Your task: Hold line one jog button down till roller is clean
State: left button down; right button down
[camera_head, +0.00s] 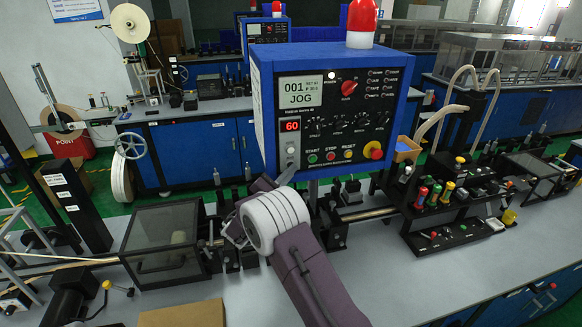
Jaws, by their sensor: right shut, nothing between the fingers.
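A blue control box (262,110) stands at the middle, with a dark front panel. Its screen (300,92) reads "001" and "JOG". A red number display (291,125) reads 60, and a small pale round button (290,150) sits below it. My right gripper (289,171) is shut and empty, with its tips just below that button; I cannot tell whether they touch the panel. My right arm's white joint hides part of the machine line behind it. A pale round part (179,238) shows dimly inside a dark clear-lidded box (165,245). My left gripper is out of view.
Green, red and yellow buttons (330,156) and a red emergency stop (374,150) line the panel's lower edge. A black rack of coloured-handled tools (445,222) stands right. A cardboard box (182,315) lies at the front. The grey bench (400,275) is clear at front right.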

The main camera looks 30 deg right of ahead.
dwell(0.8)
jog(key=shift+s+a+b, duration=0.2)
jog(key=shift+s+b, duration=0.1)
jog(key=shift+s, duration=0.55)
jog(key=s, duration=0.2)
jog(key=s+a+b, duration=0.1)
jog(key=s, duration=0.1)
jog(key=shift+s, duration=0.4)
